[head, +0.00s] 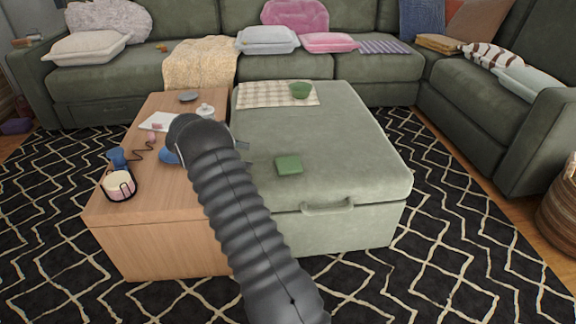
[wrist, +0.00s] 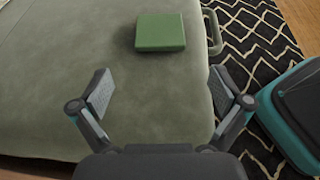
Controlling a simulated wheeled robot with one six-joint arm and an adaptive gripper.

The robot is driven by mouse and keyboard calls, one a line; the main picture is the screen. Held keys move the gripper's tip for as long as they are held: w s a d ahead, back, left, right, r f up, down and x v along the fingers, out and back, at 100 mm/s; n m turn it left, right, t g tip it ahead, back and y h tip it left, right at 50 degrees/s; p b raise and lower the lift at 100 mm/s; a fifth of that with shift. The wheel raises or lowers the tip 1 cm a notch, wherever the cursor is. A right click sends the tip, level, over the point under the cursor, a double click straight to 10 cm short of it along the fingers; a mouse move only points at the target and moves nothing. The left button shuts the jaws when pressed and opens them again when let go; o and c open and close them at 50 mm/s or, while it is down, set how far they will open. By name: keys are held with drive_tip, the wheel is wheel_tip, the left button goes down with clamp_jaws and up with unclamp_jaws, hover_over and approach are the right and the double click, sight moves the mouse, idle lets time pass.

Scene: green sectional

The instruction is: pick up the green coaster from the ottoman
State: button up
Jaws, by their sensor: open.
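The green coaster (head: 289,165) is a small flat square lying on the ottoman (head: 345,130) near its front edge. In the wrist view the coaster (wrist: 161,32) lies beyond my fingertips, near the top middle, with nothing on it. My gripper (wrist: 161,92) is open and empty above the ottoman top (wrist: 60,60), its two fingers spread wide and apart from the coaster.
The ottoman top around the coaster is clear.

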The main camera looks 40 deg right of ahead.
sight(287, 163)
drive_tip(key=x, duration=1.2)
drive_tip(key=shift+d+f+p, duration=0.15)
drive_tip(key=shift+d+p, duration=0.15)
drive_tip(key=shift+p, duration=0.1)
drive_tip(key=c, duration=0.9)
